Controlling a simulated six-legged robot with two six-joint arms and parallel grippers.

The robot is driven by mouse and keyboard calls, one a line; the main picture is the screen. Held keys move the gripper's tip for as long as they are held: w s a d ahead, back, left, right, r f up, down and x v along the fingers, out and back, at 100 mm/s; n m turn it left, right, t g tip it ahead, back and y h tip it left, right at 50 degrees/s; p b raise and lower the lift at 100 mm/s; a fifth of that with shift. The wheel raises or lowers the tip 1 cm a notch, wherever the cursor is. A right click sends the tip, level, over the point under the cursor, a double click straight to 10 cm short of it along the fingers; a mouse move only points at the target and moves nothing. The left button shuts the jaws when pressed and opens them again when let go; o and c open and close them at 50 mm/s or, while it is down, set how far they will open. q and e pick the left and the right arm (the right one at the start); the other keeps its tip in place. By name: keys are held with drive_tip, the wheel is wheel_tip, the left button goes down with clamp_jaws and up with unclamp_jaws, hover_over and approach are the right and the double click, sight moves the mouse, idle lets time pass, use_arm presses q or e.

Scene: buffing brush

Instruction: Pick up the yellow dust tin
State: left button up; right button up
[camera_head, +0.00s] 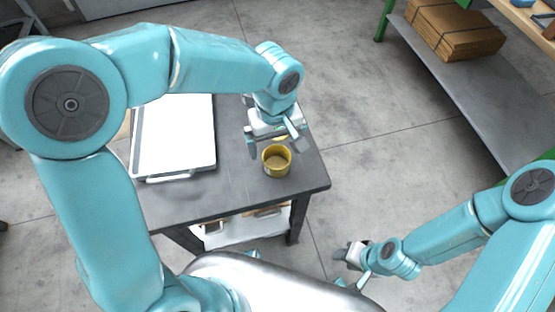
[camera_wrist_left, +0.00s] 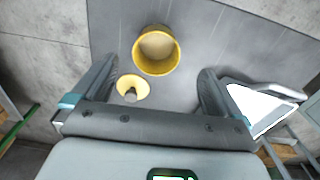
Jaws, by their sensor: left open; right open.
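The yellow dust tin (camera_head: 267,168) is an open, round yellow tin standing upright on the dark grey table (camera_head: 235,195), near its right edge. In the left wrist view the tin (camera_wrist_left: 157,68) is just beyond the fingertips, near the middle. My left gripper (camera_head: 276,144) is open and empty, close behind the tin, with its fingers apart. A small yellow disc with a dark knob (camera_wrist_left: 128,81) lies between the fingers in the wrist view, beside the tin. My right gripper (camera_head: 349,268) is open and empty, off the table's front right.
A white flat case (camera_head: 175,135) with a handle lies on the table left of the tin. A grey shelf unit with green posts and cardboard boxes (camera_head: 455,30) stands at the right. The floor between is clear.

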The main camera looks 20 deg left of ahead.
sight(277, 166)
use_arm(q)
wheel_tip(277, 166, down, 3)
drive_tip(key=shift+r, duration=0.1)
drive_tip(key=f, duration=0.5)
drive_tip(key=shift+w, duration=0.35)
drive_tip(key=c, duration=1.1)
